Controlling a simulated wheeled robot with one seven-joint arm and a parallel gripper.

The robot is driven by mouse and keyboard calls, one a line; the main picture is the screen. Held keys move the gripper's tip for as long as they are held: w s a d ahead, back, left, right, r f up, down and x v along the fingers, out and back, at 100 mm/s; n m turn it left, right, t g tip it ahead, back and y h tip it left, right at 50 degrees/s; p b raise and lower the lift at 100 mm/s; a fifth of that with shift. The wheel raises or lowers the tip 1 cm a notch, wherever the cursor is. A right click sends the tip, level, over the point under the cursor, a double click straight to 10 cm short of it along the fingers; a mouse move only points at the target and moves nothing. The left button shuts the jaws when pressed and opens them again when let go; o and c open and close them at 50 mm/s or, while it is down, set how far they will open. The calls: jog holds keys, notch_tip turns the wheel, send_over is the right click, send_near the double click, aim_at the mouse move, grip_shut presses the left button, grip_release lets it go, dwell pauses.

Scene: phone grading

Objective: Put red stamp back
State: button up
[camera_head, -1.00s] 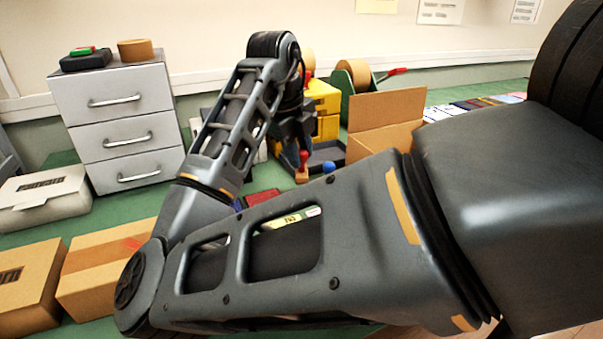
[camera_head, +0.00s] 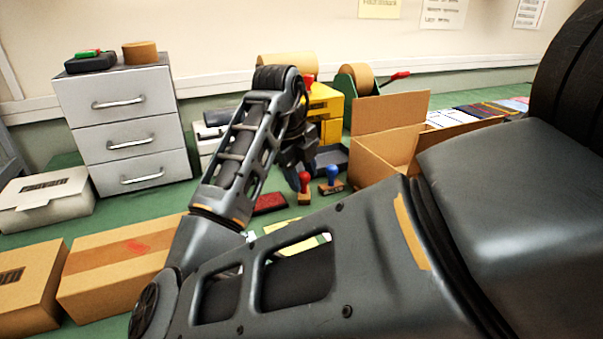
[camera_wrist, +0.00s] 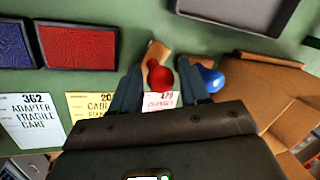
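The red stamp (camera_head: 305,180) stands upright on the green table, its wooden base down, just left of the blue stamp (camera_head: 332,175). In the wrist view the red stamp's round knob (camera_wrist: 160,76) sits between my two fingers, with gaps on both sides. My gripper (camera_wrist: 162,85) is open; in the head view it is just above the red stamp, partly hidden by my own arm. The blue stamp (camera_wrist: 208,78) is close outside my right finger. A red ink pad (camera_wrist: 77,48) and a blue ink pad (camera_wrist: 14,45) lie to the left.
An open cardboard box (camera_head: 388,150) stands close on the right. A dark tray (camera_wrist: 245,12) lies behind the stamps. Printed labels (camera_wrist: 36,120) lie in front of the pads. Closed boxes (camera_head: 120,265) and grey drawers (camera_head: 127,140) stand at the left.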

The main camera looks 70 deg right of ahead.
jog(key=shift+o, duration=0.8)
jog(key=shift+r, duration=0.25)
jog(key=p+v, duration=0.1)
jog(key=v, duration=1)
jog(key=shift+a+r, duration=0.15)
jog(key=shift+r, duration=0.2)
jog(key=shift+w, duration=0.1)
